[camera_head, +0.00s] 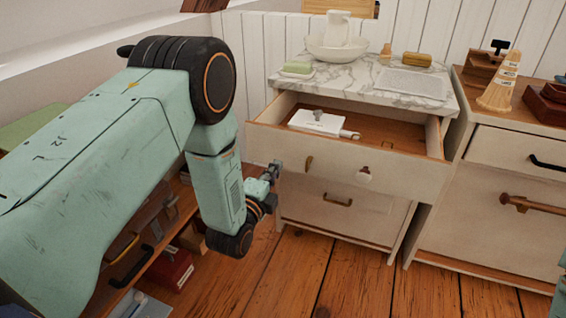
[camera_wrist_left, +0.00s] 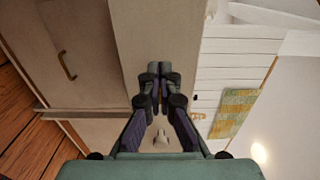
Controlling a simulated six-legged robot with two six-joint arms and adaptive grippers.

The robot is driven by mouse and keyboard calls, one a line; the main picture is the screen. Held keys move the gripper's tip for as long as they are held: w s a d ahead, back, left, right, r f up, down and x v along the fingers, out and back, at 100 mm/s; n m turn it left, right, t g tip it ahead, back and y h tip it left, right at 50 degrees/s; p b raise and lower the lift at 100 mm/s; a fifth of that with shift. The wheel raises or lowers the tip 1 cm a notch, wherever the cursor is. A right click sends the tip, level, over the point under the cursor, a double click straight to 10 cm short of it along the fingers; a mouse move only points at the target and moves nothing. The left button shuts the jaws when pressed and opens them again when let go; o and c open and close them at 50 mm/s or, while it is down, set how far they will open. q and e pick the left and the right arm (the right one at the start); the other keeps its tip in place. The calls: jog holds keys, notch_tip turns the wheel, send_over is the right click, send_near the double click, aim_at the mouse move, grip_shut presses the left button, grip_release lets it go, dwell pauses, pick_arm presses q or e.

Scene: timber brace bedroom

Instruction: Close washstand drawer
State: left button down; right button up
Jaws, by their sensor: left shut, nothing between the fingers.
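The white washstand (camera_head: 438,92) has a marble top, and its upper drawer (camera_head: 335,172) is pulled well out. The drawer front has a brass handle at left and a pale round knob near the middle. Inside lie a white flat item (camera_head: 316,123) and a small roll-like item. My left gripper (camera_head: 273,170) is shut and empty, close to the left end of the drawer front; I cannot tell whether it touches. In the left wrist view the shut fingertips (camera_wrist_left: 158,68) show before a pale panel (camera_wrist_left: 155,30). My right gripper is not in view.
The lower drawer (camera_head: 340,208) looks shut. Another cabinet (camera_head: 490,205) is close at right. A low shelf with boxes (camera_head: 170,268) is at left. Wooden floor (camera_head: 330,280) in front is clear.

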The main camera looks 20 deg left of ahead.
aim_at(287, 151)
pick_arm(q)
jog(key=w+b, duration=0.1)
jog(key=w, duration=0.4)
jog(key=shift+w+d+b, duration=0.1)
jog(key=shift+w+b, duration=0.15)
jog(key=shift+b, duration=0.15)
jog(key=shift+w+r, duration=0.1)
jog(key=shift+w, duration=0.05)
